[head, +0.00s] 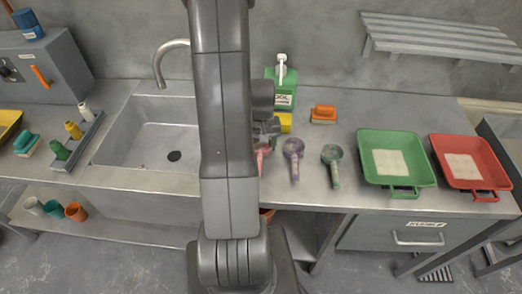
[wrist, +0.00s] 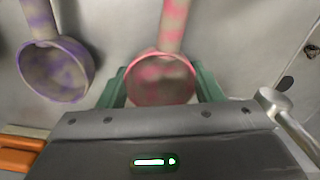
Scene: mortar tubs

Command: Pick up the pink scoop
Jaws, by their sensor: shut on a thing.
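The pink scoop (wrist: 160,80) has a round bowl and a pale, pink-smeared handle. In the wrist view its bowl sits between the green fingers of my gripper (wrist: 159,88), which is shut on it. In the head view only part of the pink scoop (head: 262,152) shows beside my arm, at counter level. The gripper is mostly hidden there behind my arm. I cannot tell whether the scoop still touches the counter.
A purple scoop (head: 293,150) lies close on the right, with a green scoop (head: 332,157) beyond it. Behind stand a green bottle (head: 283,88) and an orange brush (head: 323,114). Green (head: 415,180) and red (head: 487,182) trays are right; a sink (head: 150,130) is left.

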